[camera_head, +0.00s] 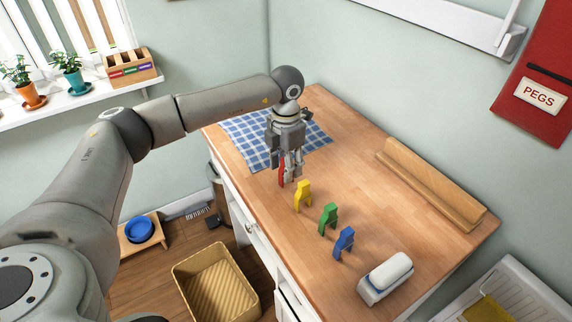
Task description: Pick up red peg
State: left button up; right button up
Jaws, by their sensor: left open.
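The red peg (281,173) stands on the wooden counter (375,195), near the edge of the blue checked cloth. My left gripper (290,176) points down right at the red peg, with its fingers open. The gripper partly hides the peg, and I cannot tell whether the peg is between the fingers or beside them. The yellow peg (303,195), green peg (327,217) and blue peg (344,242) stand in a row to the right and nearer. My right gripper is not in view.
The blue checked cloth (248,140) lies behind the gripper. A wooden rail (430,185) lies along the wall. A wicker basket (215,287) is on the floor. The counter's middle is clear.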

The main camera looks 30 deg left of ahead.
pick_arm(q)
jog(key=shift+f, duration=0.15)
jog(key=c, duration=0.8)
jog(key=shift+c, duration=0.2)
